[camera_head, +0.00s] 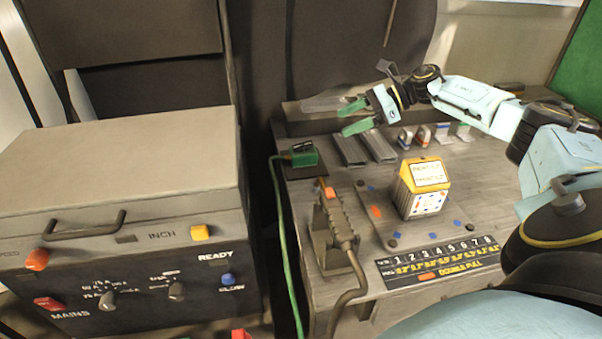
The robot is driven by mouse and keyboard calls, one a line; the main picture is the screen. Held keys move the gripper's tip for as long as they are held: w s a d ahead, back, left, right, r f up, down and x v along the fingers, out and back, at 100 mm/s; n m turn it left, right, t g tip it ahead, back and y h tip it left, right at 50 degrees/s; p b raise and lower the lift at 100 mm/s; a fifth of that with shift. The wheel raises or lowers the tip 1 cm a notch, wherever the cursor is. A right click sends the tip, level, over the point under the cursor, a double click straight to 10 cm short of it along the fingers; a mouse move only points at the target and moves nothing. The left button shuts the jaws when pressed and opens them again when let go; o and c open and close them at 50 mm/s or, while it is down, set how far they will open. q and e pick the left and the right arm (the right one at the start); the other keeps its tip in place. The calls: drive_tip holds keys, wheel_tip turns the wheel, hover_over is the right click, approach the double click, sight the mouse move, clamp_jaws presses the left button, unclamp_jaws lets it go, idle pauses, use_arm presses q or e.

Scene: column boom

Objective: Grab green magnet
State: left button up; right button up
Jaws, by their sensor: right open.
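A green block with a dark top (303,154), the only green block I see and likely the green magnet, sits on a dark pad at the back left corner of the grey bench. A green cable runs from its left side down past the bench edge. My right gripper (350,117), with green fingertips, is open and empty. It appears above the back of the bench, up and to the right of the green block and apart from it. My left gripper is not in view.
A yellow-topped box (424,188) stands mid-bench. Metal bars (364,147) and small clamps (423,135) lie behind it. A ribbed metal fixture (335,232) with a thick cable stands at front left. A large control cabinet (130,220) fills the left.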

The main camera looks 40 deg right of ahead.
sight(305, 145)
drive_tip(key=x, duration=0.5)
drive_tip(key=f+x, duration=0.1)
drive_tip(key=x, duration=0.2)
drive_tip(key=shift+d, duration=0.25)
drive_tip(key=shift+f+x, duration=0.25)
drive_tip(key=shift+x, duration=2.85)
drive_tip(key=shift+s+d, duration=0.1)
drive_tip(key=shift+d, duration=0.1)
drive_tip(key=shift+r, duration=0.1)
drive_tip(key=c, duration=1.4)
